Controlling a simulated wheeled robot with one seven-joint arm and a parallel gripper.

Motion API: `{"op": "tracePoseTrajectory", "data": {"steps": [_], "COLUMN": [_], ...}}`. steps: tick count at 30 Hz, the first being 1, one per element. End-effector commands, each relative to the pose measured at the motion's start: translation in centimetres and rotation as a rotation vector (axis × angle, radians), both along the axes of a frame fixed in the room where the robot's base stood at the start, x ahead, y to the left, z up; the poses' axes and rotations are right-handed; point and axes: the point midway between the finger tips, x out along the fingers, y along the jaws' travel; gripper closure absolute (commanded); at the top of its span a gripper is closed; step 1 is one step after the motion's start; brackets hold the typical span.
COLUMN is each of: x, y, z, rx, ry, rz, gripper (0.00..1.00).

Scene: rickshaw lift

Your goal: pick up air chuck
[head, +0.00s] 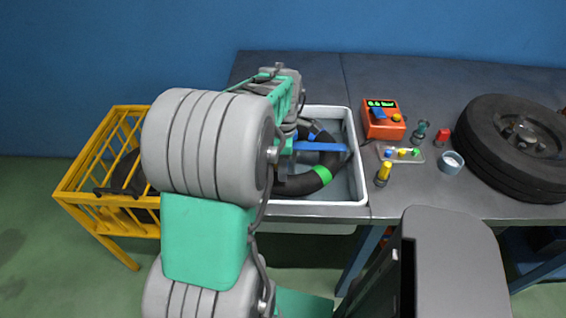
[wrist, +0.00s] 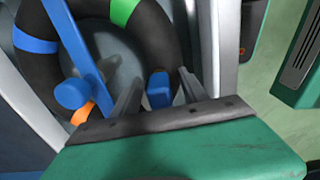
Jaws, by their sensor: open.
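No part is clearly recognisable as the air chuck. A small blue block (wrist: 158,88) shows in the wrist view between the two fingers of my open gripper (wrist: 160,78); I cannot tell whether they touch it. A long blue bar with a round knob (wrist: 72,95) and an orange end (wrist: 84,112) lies left of the fingers. Both are over the grey tray (head: 358,180), where a black inner tube (head: 300,187) with blue and green bands lies. In the head view my arm hides much of the tray, and the fingertips are not clear.
On the bench right of the tray stand an orange gauge box (head: 383,120), a yellow-topped piece (head: 383,174), a green-topped piece (head: 419,132), a red piece (head: 443,137), a small cup (head: 452,162) and a tyre (head: 490,165). A yellow cage (head: 85,185) stands left.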

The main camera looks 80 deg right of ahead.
Motion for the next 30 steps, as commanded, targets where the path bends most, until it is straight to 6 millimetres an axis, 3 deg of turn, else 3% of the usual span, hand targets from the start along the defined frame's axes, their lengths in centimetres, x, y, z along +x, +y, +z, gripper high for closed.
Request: {"op": "tracePoseTrajectory", "data": {"steps": [5, 23, 30], "x": [0.01, 0.03, 0.03], "y": [-0.02, -0.01, -0.02], "z": [0.01, 0.05, 0.08], "rx": [-0.001, -0.001, -0.001], "ry": [0.0, 0.0, 0.0], "rz": [0.0, 0.0, 0.0], "gripper": [0.51, 1.0, 1.0]}}
